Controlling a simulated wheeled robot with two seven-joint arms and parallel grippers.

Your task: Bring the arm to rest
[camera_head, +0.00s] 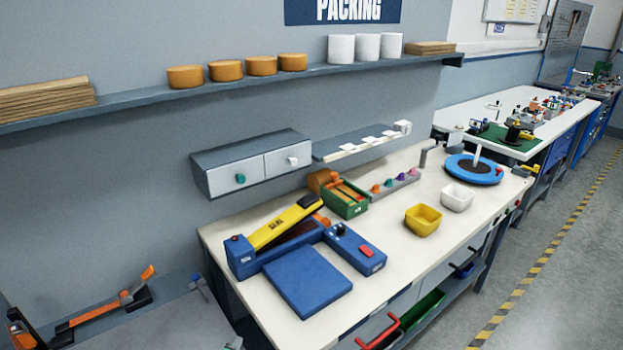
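Neither of my grippers shows in the head view, and no part of my arms can be made out. A blue sealing machine (308,280) stands on the near part of the white bench (395,268). Its yellow lever arm marked SEAL (283,223) is tilted up, with its black end (309,201) raised toward the right. A blue control box with a red button (354,250) sits at the machine's right side.
A green box (345,204), yellow bin (422,220), white bin (456,197) and blue turntable (473,170) stand on the bench. Grey drawers (253,164) hang above. An orange-and-black tool (105,303) lies on a grey surface at lower left. Floor at right is clear.

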